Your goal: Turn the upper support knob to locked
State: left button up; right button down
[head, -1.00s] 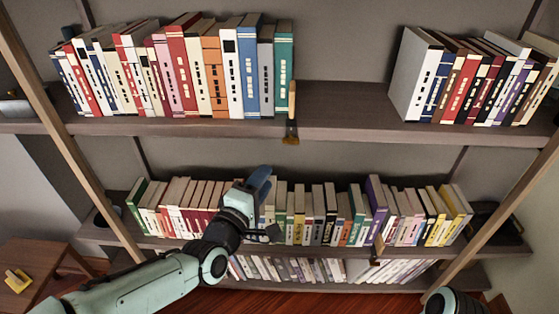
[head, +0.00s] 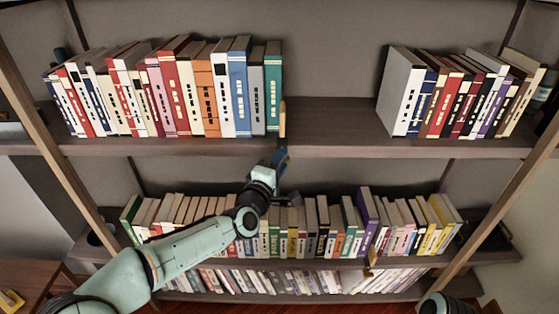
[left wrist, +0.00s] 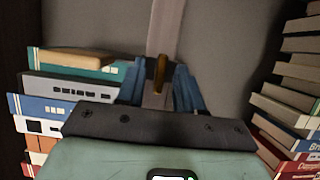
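The upper support (head: 282,118) is a narrow upright wooden piece at the right end of the left book row on the upper shelf. Its brass-coloured knob (left wrist: 159,74) shows in the left wrist view, below the pale support strip. In the head view my gripper mostly hides the knob at the shelf's front edge. My left gripper (head: 277,156) is just below that edge. In the left wrist view its blue fingers (left wrist: 159,88) are apart, one on each side of the knob; I cannot tell whether they touch it. My right gripper is out of view.
The upper shelf (head: 335,139) has a bare stretch between its left book row and the right book row (head: 450,95). A lower shelf row of books (head: 330,225) stands beneath my left forearm. A lower support (head: 371,258) shows at that shelf's edge.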

pick_arm(q)
jog(key=shift+w, duration=0.1)
grip_shut()
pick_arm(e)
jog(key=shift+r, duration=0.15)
pick_arm(q)
jog(key=shift+d+r+m+g+y+p, duration=0.15)
jog(key=shift+m+g+y+p, duration=0.4)
jog(key=shift+m+p, duration=1.3)
jog(key=shift+a+r+m+g+y+p, duration=0.2)
jog(key=shift+m+y+p, duration=0.7)
jog(key=shift+p, duration=1.8)
jog(key=shift+d+r+m+g+y+p, duration=0.15)
jog(key=shift+m+g+y+p, duration=0.35)
jog(key=shift+m+p, duration=1.45)
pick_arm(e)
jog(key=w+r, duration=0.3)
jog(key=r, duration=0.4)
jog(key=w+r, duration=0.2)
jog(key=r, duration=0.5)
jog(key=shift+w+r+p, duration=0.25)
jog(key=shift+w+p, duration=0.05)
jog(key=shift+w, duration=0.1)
pick_arm(q)
jog(key=shift+f+n, duration=0.15)
jog(key=shift+n, duration=0.15)
grip_release()
